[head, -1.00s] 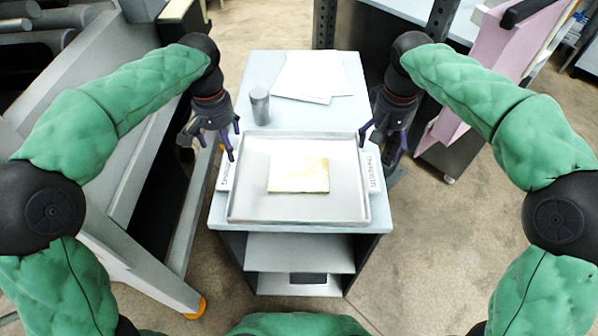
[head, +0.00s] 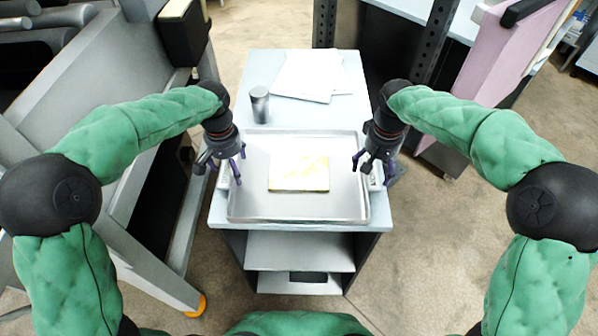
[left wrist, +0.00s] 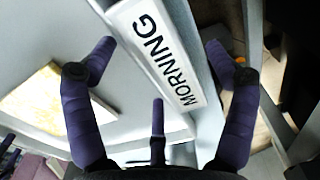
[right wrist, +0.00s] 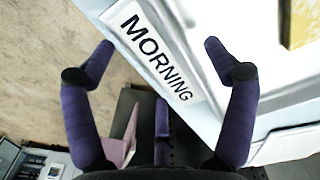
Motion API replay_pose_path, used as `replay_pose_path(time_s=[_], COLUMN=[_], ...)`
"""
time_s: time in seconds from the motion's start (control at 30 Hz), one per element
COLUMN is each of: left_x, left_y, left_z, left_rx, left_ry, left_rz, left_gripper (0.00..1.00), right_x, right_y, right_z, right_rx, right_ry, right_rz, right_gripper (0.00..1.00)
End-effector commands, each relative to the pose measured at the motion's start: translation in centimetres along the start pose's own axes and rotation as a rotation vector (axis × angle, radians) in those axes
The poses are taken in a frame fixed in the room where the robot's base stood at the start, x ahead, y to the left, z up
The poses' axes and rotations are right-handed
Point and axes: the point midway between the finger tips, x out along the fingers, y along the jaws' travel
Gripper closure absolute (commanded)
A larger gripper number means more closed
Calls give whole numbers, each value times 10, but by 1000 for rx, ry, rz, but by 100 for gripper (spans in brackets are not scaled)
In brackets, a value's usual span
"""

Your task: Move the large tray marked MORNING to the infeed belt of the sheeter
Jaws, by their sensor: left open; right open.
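The large grey tray (head: 346,206) lies flat on a small light-blue cart (head: 218,214) and carries a pale yellow slab (head: 298,173). Its MORNING label shows on the left end in the left wrist view (left wrist: 158,52) and on the right end in the right wrist view (right wrist: 152,52). My left gripper (head: 228,172) is open over the tray's left end, its fingers either side of the labelled edge. My right gripper (head: 372,172) is open over the right end, its fingers likewise straddling the labelled edge. Both grippers are empty.
A grey metal can (head: 260,105) and white paper sheets (head: 308,76) lie behind the tray on the cart. A large grey machine (head: 82,85) with rollers stands close on the left. A pink panel (head: 498,65) stands at the right. Bare floor (head: 440,240) shows right of the cart.

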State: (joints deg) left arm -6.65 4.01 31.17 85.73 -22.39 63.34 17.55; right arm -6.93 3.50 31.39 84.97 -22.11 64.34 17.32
Motion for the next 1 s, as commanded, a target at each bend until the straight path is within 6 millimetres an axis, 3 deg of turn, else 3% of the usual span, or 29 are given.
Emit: replay_pose_path(time_s=[0.13,0.43,1.0], left_x=[0,0,-11], left_y=[0,0,0], left_z=[0,0,0], left_rx=[0,0,0], left_ry=[0,-1,2], left_rz=[0,0,0], left_gripper=[14,99,100], right_x=[0,0,-11], right_y=[0,0,0], right_z=[0,0,0], right_rx=[0,0,0], right_ry=[-1,-1,1], right_rz=[0,0,0], right_gripper=[14,99,100])
